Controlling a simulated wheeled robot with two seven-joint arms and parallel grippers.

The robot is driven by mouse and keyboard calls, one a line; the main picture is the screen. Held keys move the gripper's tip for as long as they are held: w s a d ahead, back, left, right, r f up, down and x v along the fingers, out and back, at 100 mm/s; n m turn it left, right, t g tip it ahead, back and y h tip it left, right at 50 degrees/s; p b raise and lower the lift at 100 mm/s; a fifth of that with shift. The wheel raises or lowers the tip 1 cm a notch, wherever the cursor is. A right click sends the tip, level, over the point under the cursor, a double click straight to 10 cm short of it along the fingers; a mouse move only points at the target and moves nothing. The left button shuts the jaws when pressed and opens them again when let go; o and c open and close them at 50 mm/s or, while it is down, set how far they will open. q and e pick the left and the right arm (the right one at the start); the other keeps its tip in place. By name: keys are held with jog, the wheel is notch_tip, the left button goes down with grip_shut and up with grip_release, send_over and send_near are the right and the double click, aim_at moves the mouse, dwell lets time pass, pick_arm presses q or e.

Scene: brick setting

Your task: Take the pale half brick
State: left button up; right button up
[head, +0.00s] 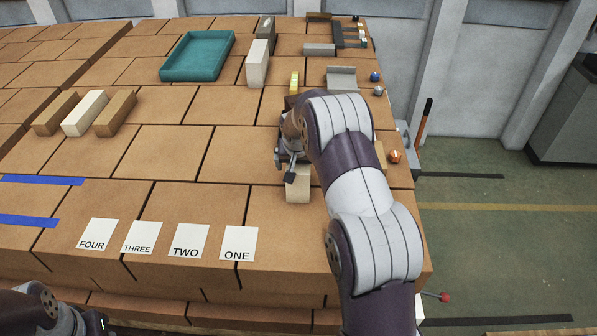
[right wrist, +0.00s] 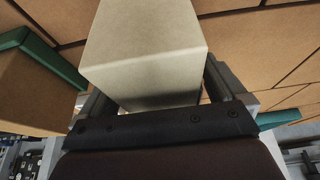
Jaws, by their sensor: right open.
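The pale half brick (head: 298,188) stands on the brown tiled worktop near its right side, partly hidden by my right gripper (head: 289,168). In the right wrist view, the pale half brick (right wrist: 150,50) fills the space between my two open fingers, one on each side of it. The fingers look close to its sides; I cannot tell whether they touch. My left arm shows only at the bottom left corner of the head view, and its fingers do not show.
A teal tray (head: 166,74) lies at the back. A white long brick (head: 85,114) lies between two brown ones at left. Cards (head: 238,244) lie in front. Small metal parts and a copper piece (head: 394,157) sit along the right edge.

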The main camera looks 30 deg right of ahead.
jog(key=shift+w, duration=0.15)
jog(key=shift+s+a, duration=0.1)
jog(key=shift+s, duration=0.4)
jog(key=shift+w+f+b, duration=0.15)
jog(key=shift+w+b, duration=0.15)
jog(key=shift+s, duration=0.15)
jog(key=c, duration=1.6)
jog(key=shift+o, duration=0.2)
jog(key=shift+r, duration=0.2)
